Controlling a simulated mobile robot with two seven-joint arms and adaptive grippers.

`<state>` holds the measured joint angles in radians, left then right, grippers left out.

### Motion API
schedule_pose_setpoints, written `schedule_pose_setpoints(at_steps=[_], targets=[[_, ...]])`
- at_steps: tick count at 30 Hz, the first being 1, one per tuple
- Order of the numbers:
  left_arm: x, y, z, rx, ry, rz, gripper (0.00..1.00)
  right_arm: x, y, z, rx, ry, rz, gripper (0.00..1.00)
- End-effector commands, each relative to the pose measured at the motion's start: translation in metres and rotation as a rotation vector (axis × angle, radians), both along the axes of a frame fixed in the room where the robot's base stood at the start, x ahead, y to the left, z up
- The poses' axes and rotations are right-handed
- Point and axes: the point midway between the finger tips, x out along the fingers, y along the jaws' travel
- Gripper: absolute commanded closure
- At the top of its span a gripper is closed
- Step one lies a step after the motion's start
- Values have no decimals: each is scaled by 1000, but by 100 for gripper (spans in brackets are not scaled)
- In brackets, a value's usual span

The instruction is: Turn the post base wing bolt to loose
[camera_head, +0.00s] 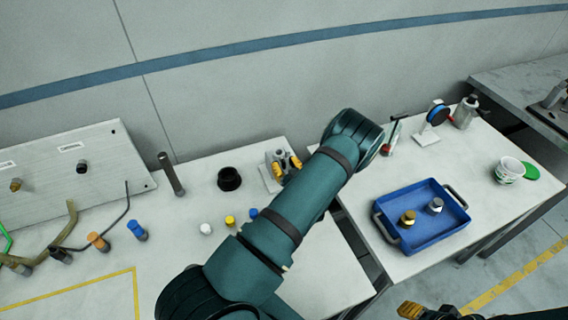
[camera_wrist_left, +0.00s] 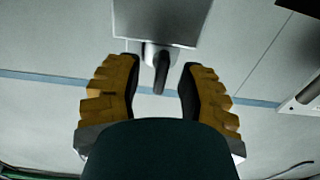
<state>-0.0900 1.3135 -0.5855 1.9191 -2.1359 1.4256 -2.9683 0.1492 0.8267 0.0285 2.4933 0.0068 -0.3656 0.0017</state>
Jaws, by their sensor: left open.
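My left gripper (camera_head: 287,167) is at the grey metal post base (camera_head: 269,179) on the left table, in front of the wall. It also shows in the left wrist view (camera_wrist_left: 160,85), its two yellow ribbed fingers open and well apart. A dark, stubby bolt-like part (camera_wrist_left: 157,66), which looks like the wing bolt, juts from a grey block (camera_wrist_left: 160,22) into the gap between the fingers. I see clear gaps on both sides of it. My forearm hides part of the base in the head view. My right gripper (camera_head: 411,310) shows only partly at the bottom edge.
A black round cup (camera_head: 229,179) and a dark upright post (camera_head: 171,175) stand left of the base. Small white, yellow and blue caps (camera_head: 230,220) lie in front. A blue tray (camera_head: 436,232) with two metal parts is on the right table.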

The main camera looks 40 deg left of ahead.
Motion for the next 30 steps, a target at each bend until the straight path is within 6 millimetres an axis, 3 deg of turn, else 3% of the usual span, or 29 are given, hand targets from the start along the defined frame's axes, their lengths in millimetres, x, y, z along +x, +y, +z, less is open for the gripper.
schedule_pose_setpoints(at_steps=[11, 12, 15, 30], targets=[[2, 5, 0, 0, 0, 1, 61, 0, 0, 0, 0, 0, 0, 53], [2, 5, 0, 0, 0, 1, 65, 0, 0, 0, 0, 0, 0, 53], [2, 5, 0, 0, 0, 1, 100, 0, 0, 0, 0, 0, 0, 53], [2, 5, 0, -16, -30, -1, 100, 0, 0, 1, 0, 0, 0, 53]])
